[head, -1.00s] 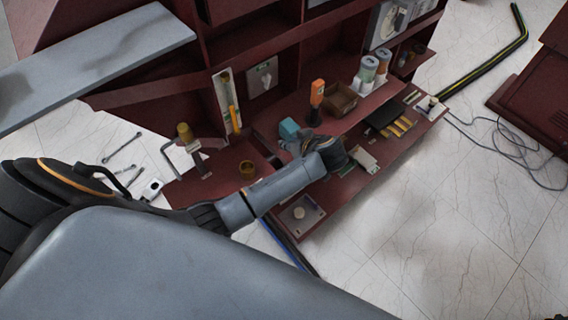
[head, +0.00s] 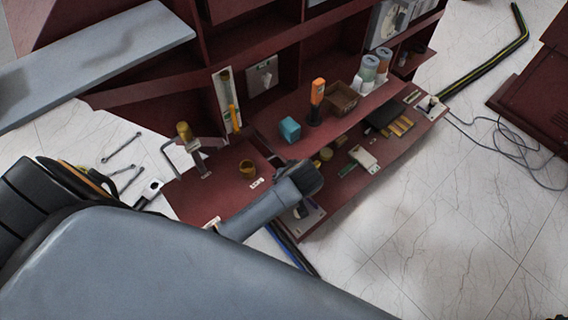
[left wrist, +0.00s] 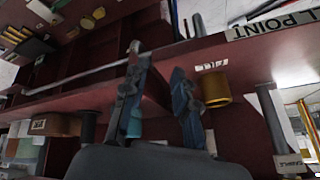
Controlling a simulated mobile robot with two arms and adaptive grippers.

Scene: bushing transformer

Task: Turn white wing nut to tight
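I cannot pick out the white wing nut with certainty in either current view. My left arm reaches over the dark red bench (head: 215,180) in the head view. Its dark wrist end covers part of a square plate (head: 313,216) near the bench's front edge, and the fingers there are mostly hidden. In the left wrist view my left gripper (left wrist: 158,62) has its two fingers apart with nothing seen between them but the red surface behind. A brass cup (left wrist: 215,88) lies just right of the fingers, apart from them. My right gripper is not in view.
A teal box (head: 290,129), an orange-topped tool (head: 317,100) and a brown open box (head: 342,98) stand behind my wrist. A brass cup (head: 248,169) stands left. A white block (head: 363,157) lies right. Cables lie on the floor at right.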

